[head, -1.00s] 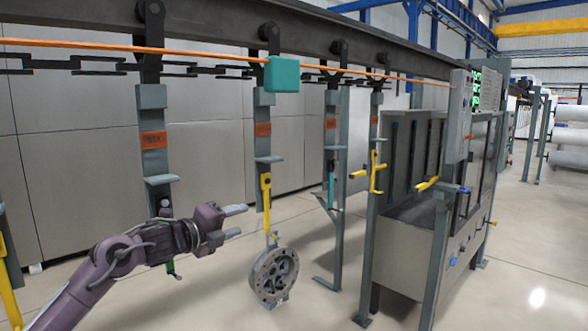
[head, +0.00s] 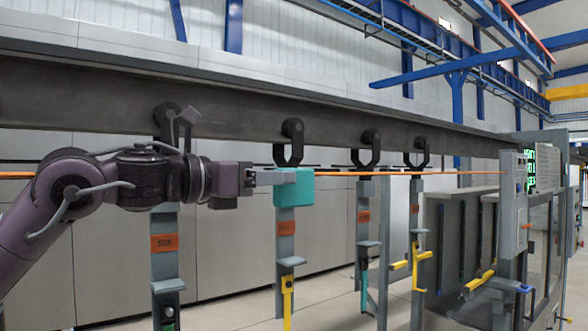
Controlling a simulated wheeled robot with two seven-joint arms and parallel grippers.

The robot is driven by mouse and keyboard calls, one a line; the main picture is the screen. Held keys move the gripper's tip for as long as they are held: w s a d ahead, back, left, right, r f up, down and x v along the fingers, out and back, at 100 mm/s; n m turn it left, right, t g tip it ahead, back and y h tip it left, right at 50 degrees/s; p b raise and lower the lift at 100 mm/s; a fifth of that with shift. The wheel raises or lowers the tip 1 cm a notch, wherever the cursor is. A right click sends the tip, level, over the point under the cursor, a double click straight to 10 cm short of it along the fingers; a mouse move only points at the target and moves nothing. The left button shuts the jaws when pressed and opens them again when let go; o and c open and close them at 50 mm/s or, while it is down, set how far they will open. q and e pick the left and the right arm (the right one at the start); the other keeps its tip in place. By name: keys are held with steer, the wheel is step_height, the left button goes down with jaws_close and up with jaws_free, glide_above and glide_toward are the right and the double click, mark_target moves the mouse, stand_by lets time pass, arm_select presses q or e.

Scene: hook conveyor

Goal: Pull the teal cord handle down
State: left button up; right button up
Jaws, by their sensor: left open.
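The teal cord handle (head: 293,187) is a small block on the orange cord (head: 440,173), which runs across the head view in front of the hanging carriers. My left gripper (head: 272,177) has come in from the left at the height of the cord. My right gripper is not in view.
A dark overhead rail (head: 230,112) carries several hooks with hanging carriers, one marked SIX (head: 164,243). A grey machine cabinet with a green-lit display (head: 530,170) stands at the right. Yellow hooks (head: 412,262) hang to the right of the handle.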

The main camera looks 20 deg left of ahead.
mark_target(294, 187)
arm_select(q)
steer(key=p+x, duration=0.1)
steer(key=x, duration=0.2)
steer(key=shift+w+d, duration=0.2)
steer(key=shift+x, duration=0.9)
steer(key=shift+f, duration=0.1)
steer(key=shift+s+a, duration=0.15)
steer(key=shift+c, duration=0.8)
jaws_close()
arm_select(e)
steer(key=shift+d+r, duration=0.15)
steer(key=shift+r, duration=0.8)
